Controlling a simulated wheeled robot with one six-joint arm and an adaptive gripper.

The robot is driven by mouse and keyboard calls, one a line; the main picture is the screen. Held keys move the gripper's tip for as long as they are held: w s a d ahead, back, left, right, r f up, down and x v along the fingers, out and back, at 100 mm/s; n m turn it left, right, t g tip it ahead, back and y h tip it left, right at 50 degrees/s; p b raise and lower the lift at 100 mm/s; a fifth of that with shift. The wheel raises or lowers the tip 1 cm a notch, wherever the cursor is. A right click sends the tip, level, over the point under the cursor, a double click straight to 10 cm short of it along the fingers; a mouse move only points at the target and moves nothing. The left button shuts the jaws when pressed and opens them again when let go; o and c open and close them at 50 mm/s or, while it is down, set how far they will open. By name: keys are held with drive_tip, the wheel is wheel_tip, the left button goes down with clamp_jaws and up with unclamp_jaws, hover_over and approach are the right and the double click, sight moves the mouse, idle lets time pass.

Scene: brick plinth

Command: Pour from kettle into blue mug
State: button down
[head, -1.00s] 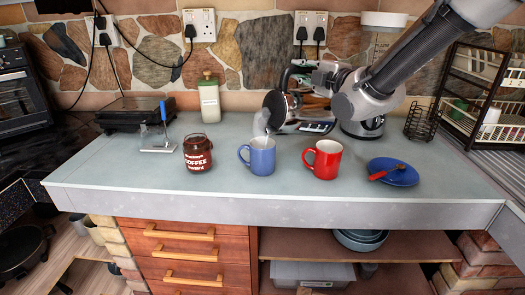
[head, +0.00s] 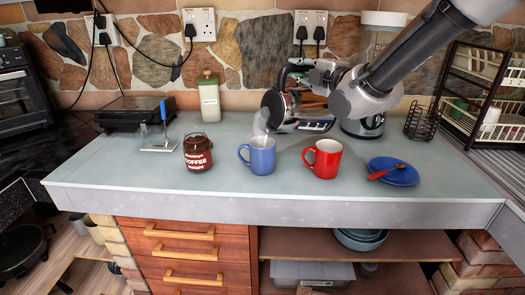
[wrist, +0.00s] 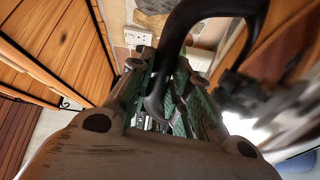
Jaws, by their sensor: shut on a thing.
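The blue mug (head: 262,158) stands upright on the worktop, left of the red mug (head: 327,160). The kettle (head: 274,107), dark with shiny parts, is held tilted above and behind the blue mug. A pale, wispy stream or steam (head: 261,124) hangs between the kettle and the mug's rim; I cannot tell which. My gripper (head: 298,76) is shut on the kettle's black handle, which shows between the fingers in the wrist view (wrist: 158,85). The kettle's body is blurred at the right there. The mug's inside is mostly hidden.
A coffee jar (head: 198,153) stands left of the blue mug. A blue plate (head: 394,173) lies right of the red mug. A bottle (head: 210,102) stands at the back. The front strip of the worktop (head: 260,187) is clear.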

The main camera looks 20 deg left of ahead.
drive_tip(key=shift+s+a+r+n, duration=0.3)
drive_tip(key=shift+s+a+r, duration=0.1)
drive_tip(key=shift+s, duration=0.05)
idle(1.7)
